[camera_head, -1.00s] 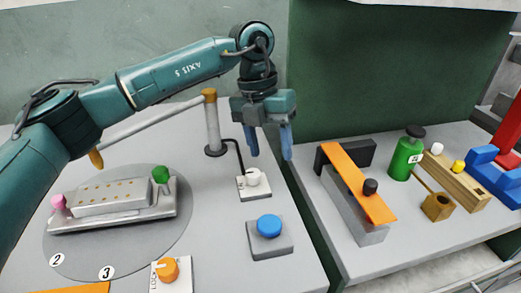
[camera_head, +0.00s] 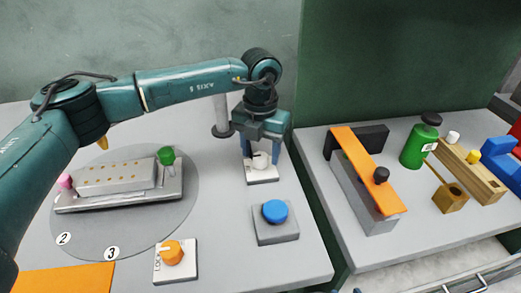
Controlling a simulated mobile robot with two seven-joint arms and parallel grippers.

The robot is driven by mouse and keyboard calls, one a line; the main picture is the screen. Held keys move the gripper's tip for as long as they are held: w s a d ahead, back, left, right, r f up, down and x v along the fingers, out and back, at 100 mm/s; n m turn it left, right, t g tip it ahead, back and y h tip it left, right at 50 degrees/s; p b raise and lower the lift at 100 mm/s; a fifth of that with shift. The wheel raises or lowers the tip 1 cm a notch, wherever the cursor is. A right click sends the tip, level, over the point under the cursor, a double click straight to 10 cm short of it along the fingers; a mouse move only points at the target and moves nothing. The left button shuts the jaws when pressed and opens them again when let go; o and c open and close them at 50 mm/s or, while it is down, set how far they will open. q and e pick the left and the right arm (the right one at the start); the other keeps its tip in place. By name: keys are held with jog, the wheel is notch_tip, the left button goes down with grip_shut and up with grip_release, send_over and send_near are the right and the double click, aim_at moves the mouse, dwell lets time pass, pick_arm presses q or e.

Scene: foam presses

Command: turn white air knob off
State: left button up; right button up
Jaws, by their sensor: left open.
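The white air knob (camera_head: 261,160) sits on a small white plate (camera_head: 263,175) at the back right of the left grey table. My left gripper (camera_head: 261,156) points down at the knob, its two blue fingers apart, one on each side of it. The fingers' exact contact with the knob cannot be told. My right gripper is not in view.
A blue button (camera_head: 275,211) on a grey box is in front of the knob. An orange knob (camera_head: 171,252) is nearer the front. A metal fixture (camera_head: 118,180) lies on the round plate at left. The right table holds an orange bar (camera_head: 368,170) and a green bottle (camera_head: 418,147).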

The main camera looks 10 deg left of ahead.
pick_arm(q)
jog(key=shift+f, duration=0.35)
jog(key=shift+c, duration=0.4)
jog(key=c, duration=0.9)
